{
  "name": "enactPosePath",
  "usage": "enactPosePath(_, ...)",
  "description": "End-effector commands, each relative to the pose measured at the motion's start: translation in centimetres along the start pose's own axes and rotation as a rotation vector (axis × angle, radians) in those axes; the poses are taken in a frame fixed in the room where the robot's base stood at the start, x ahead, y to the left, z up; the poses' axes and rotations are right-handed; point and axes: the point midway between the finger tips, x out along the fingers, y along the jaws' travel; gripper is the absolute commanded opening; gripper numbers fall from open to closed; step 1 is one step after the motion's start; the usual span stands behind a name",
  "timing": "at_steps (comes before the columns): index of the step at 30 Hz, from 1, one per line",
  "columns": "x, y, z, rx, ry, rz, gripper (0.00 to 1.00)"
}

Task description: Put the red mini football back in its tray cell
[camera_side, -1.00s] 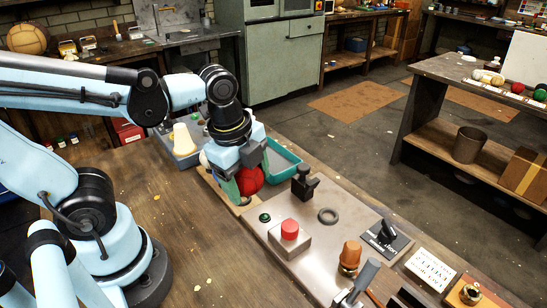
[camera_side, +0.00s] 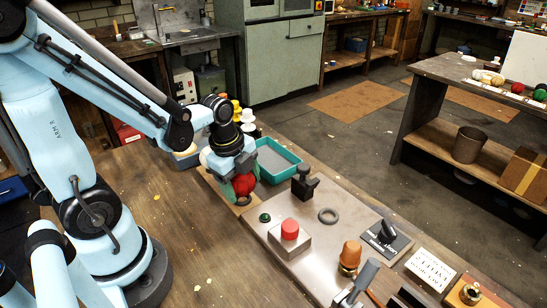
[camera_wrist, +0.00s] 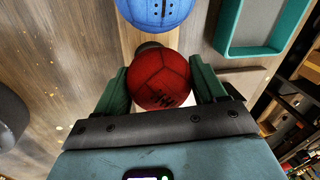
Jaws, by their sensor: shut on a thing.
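The red mini football (camera_side: 244,184) is between the green fingers of my gripper (camera_side: 236,190). In the wrist view the fingers of my gripper (camera_wrist: 163,88) press on both sides of the red ball (camera_wrist: 160,80), which bears a dark scrawl. In the side view it is low over a wooden board (camera_side: 232,206), with a dark round ring or cell partly showing beneath it. I cannot tell whether the ball touches it. A blue ball (camera_wrist: 155,12) lies just beyond the red one in the wrist view.
A teal bin (camera_side: 291,160) stands close behind my gripper. A metal panel (camera_side: 285,262) with a red button (camera_side: 290,229), a black ring (camera_side: 328,215) and levers lies to the right. The wooden bench in front is clear.

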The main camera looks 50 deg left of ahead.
Motion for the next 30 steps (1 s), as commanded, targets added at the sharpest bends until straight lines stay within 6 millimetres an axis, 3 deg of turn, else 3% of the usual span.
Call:
enactPosePath(5,1.0,0.2,0.0,0.0,0.0,0.0,0.31)
enactPosePath(21,1.7,0.3,0.0,0.0,0.0,0.0,0.31)
enactPosePath(22,1.7,0.3,0.0,0.0,0.0,0.0,0.73)
enactPosePath(26,1.7,0.3,0.0,0.0,0.0,0.0,0.93)
enactPosePath(30,1.7,0.3,0.0,0.0,0.0,0.0,0.96)
